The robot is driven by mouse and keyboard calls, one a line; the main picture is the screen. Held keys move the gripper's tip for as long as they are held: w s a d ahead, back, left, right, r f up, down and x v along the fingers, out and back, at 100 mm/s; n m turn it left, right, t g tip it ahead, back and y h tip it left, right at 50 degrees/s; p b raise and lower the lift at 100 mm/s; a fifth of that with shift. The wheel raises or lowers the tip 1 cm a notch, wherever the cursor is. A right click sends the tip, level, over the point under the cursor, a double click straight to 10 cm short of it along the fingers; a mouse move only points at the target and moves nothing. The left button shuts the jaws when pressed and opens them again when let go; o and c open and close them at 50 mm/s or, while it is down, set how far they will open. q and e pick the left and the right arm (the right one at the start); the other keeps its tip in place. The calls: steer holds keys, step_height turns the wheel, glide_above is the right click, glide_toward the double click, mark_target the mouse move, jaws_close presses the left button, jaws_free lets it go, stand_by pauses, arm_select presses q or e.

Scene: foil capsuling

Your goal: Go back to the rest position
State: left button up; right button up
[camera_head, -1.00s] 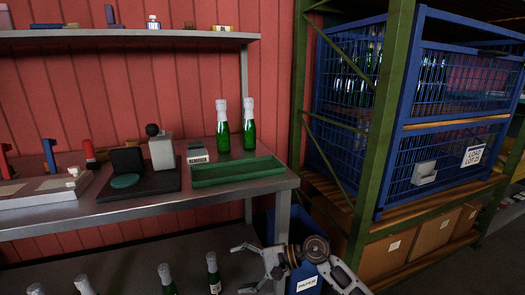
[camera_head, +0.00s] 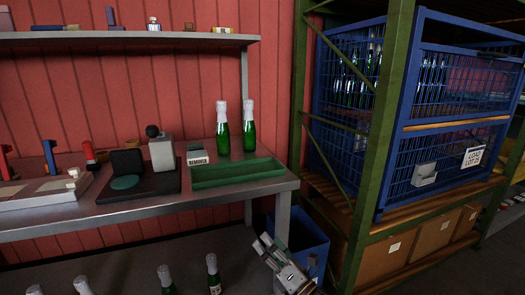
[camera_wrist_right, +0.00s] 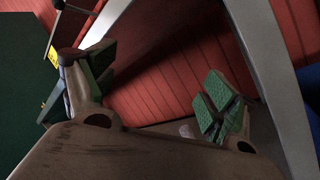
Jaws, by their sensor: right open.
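My right gripper (camera_head: 262,243) is low in the head view, below the right end of the workbench and in front of the blue bin. Its fingers point up and to the left. In the right wrist view its two green-padded fingers (camera_wrist_right: 158,88) stand wide apart with nothing between them. Beyond them are the red wall and a grey metal bar. My left gripper is not in view.
The steel workbench (camera_head: 232,194) carries a green tray (camera_head: 238,180), two green bottles (camera_head: 223,133) and a black stand. More bottles (camera_head: 166,277) stand below it. A blue bin (camera_head: 309,240) is beside its leg. A rack with blue cages (camera_head: 425,130) stands at right.

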steer(key=s+d+f+m+g+h, duration=0.1)
steer(key=s+d+f+m+h, duration=0.2)
steer(key=d+f+m+h, duration=0.5)
steer(key=s+d+f+m+g+h, duration=0.2)
steer(key=s+d+f+m+h, duration=0.15)
steer(key=f+m, duration=0.75)
arm_select(q)
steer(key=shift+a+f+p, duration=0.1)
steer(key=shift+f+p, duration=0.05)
steer(key=shift+p, duration=0.5)
arm_select(e)
steer(key=s+f+m+g, duration=0.4)
steer(key=s+f+m, duration=0.1)
steer(key=s, duration=0.4)
steer(key=s+f+m+g+y, duration=0.1)
steer(key=s+f+m+g, duration=0.3)
steer(key=s+m, duration=0.3)
steer(key=shift+s+d+f+m+g, duration=0.35)
steer(key=shift+s+f, duration=0.4)
steer(key=shift+s, duration=0.45)
steer(key=shift+f, duration=0.1)
